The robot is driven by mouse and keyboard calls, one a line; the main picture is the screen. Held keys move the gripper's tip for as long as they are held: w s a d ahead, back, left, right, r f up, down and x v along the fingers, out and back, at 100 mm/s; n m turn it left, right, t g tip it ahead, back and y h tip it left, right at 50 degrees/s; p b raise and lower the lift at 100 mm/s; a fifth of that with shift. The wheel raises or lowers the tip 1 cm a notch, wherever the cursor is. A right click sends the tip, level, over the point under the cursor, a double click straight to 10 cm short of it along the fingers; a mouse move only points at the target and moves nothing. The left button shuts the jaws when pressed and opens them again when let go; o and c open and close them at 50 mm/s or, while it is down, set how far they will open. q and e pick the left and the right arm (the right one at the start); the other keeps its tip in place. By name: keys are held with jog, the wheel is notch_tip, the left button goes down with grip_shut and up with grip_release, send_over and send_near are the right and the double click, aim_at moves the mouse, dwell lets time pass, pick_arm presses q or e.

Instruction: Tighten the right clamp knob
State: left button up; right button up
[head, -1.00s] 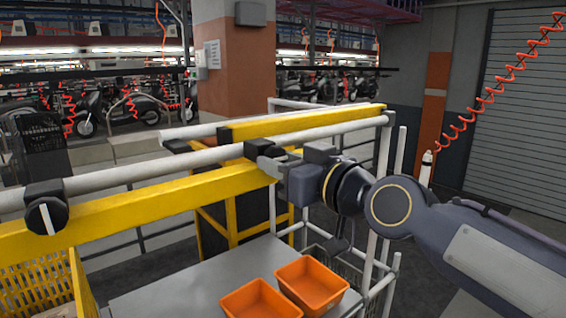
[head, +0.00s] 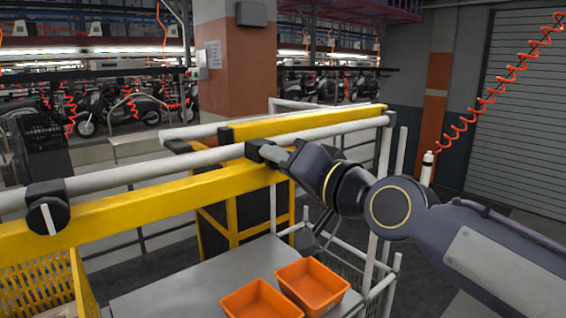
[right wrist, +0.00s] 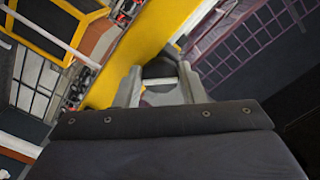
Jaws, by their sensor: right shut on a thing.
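The right clamp (head: 257,148) is a dark block on the white rail, above the yellow beam. My right gripper (head: 273,155) reaches it from the right and hides its knob in the head view. In the right wrist view, my right gripper (right wrist: 159,86) has its two grey fingers on either side of the knob's pale bar (right wrist: 158,81), shut on it. The dark round knob body (right wrist: 160,68) shows just beyond the fingertips. The left clamp (head: 47,208), with a pale bar upright on its black knob, sits on the same rail at the left. My left gripper is out of view.
The white rail (head: 160,165) and yellow beam (head: 150,203) cross the view. Below, two orange bins (head: 312,287) stand on a grey table (head: 190,283). A yellow crate (head: 85,290) is at lower left. White upright posts (head: 383,160) stand behind my right arm.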

jog(key=m, duration=0.8)
jog(key=shift+m, duration=0.3)
dwell(0.5)
jog(key=o, duration=1)
jog(key=shift+s, duration=0.1)
jog(key=b+v, duration=0.2)
jog(key=v, duration=0.5)
jog(key=shift+s+d+b, duration=0.25)
jog(key=shift+b, duration=0.05)
